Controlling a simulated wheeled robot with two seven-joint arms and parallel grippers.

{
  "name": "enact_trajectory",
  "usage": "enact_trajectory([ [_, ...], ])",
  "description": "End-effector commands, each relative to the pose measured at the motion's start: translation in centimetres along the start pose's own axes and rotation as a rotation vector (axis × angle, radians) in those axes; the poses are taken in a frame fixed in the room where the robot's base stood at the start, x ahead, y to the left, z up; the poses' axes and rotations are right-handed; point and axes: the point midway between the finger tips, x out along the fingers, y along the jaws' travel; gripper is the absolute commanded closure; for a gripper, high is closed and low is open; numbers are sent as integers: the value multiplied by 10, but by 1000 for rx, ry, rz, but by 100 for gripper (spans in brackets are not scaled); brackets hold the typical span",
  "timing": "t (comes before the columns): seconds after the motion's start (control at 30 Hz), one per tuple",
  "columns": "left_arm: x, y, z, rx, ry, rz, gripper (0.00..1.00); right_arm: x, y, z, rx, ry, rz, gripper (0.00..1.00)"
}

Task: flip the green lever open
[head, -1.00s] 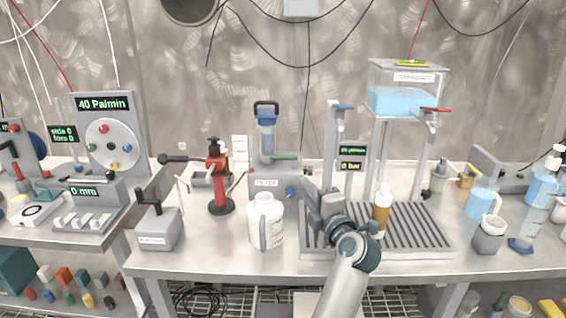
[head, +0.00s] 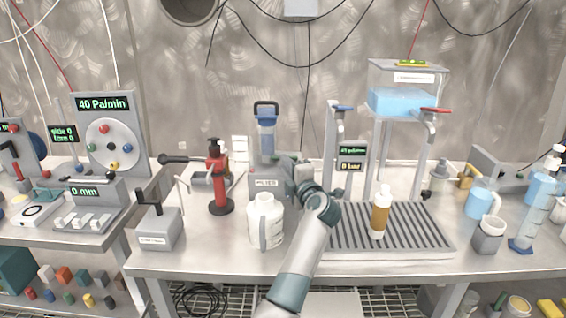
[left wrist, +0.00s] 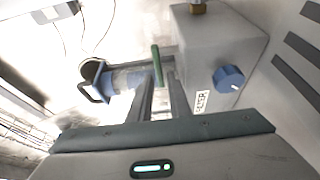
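The green lever (left wrist: 157,64) is on the filter unit, between the blue-ended clear cartridge and the grey box (left wrist: 222,45) with a blue knob. In the head view, the filter unit (head: 265,172) stands mid-table and my left arm covers most of the lever. My left gripper (left wrist: 163,84) is at the lever, its two fingers a little apart. In the left wrist view the lever shows at the fingertips, between them or just beyond; I cannot tell whether they touch it. My right gripper is not in view.
A white jug (head: 266,222) stands just left of my left forearm. A red stand (head: 220,180) is farther left. A brown bottle (head: 380,214) stands on the slotted drain tray (head: 418,232) at right. A blue-handled tap (head: 338,125) rises behind the tray.

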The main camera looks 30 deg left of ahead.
Motion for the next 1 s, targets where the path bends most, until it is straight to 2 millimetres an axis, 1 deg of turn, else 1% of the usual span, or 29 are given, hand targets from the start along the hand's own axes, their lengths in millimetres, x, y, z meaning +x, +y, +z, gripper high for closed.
enact_trajectory([
  [0.03,7,1,0,1,1,2,83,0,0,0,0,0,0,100],
  [0.2,21,0,0,1,0,2,83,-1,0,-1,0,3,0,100],
  [0.33,25,0,0,0,0,1,83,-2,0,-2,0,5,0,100],
  [0.57,25,0,0,0,0,1,83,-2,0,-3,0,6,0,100],
  [0.6,25,0,0,0,0,1,85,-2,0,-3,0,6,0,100],
  [0.67,25,0,0,0,0,1,100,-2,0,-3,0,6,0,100],
  [1.0,24,-1,1,-3,21,-3,100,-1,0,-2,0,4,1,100],
])
